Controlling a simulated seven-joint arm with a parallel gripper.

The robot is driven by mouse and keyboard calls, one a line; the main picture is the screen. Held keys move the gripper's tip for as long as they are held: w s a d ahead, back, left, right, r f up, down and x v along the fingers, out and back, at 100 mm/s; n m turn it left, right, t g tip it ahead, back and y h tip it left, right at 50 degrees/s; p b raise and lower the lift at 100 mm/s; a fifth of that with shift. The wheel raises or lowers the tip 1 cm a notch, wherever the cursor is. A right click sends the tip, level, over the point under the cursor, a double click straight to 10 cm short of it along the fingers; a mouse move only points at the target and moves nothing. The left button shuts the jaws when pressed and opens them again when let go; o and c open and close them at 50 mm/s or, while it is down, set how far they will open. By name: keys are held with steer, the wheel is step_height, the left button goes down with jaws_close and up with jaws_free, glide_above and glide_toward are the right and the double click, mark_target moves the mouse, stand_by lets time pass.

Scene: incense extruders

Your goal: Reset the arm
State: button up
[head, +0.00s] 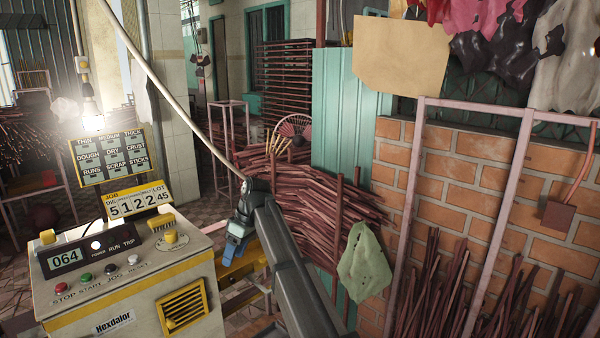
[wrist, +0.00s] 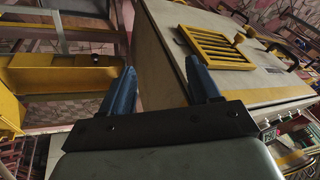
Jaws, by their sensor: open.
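My gripper (head: 231,252) hangs just right of the cream and yellow control box in the head view. In the wrist view its two blue fingers (wrist: 163,88) stand apart with nothing between them. The control box (head: 120,310) has a counter reading 064, a row of coloured buttons, a yellow knob and a yellow vent grille. In the wrist view the box (wrist: 165,50) lies beyond and to the right of the fingers, apart from them as far as I can tell.
A job sign (head: 133,203) stands on the box, with a label board (head: 108,157) behind it. Bundled incense sticks (head: 320,200) are stacked behind my arm. A brick wall (head: 480,190) and pink metal frame (head: 515,180) stand at right. A yellow beam (wrist: 60,75) lies left of the fingers.

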steer(key=s+d+f+m+g+h, duration=0.15)
steer(key=s+d+f, duration=0.45)
steer(key=f, duration=0.7)
steer(key=s+d+f+m, duration=0.3)
steer(key=d+f, duration=0.4)
steer(key=f, duration=0.6)
steer(key=s+d+f+m+g+h, duration=0.1)
steer(key=s+d+f+m, duration=0.35)
steer(key=f, duration=0.85)
steer(key=s+d+f+m+g, duration=0.1)
steer(key=s+d+f, duration=0.5)
steer(key=s, duration=0.6)
steer(key=s+d+f+m+g+h, duration=0.1)
steer(key=s+d+f, duration=0.5)
steer(key=s, duration=0.7)
steer(key=s+d+f+m+g, duration=0.1)
steer(key=s+d+f+m, duration=0.2)
steer(key=s, duration=0.9)
steer(key=d+f, duration=0.3)
steer(key=shift+s+d+f, duration=0.2)
steer(key=shift+d, duration=0.2)
steer(key=shift+h, duration=0.25)
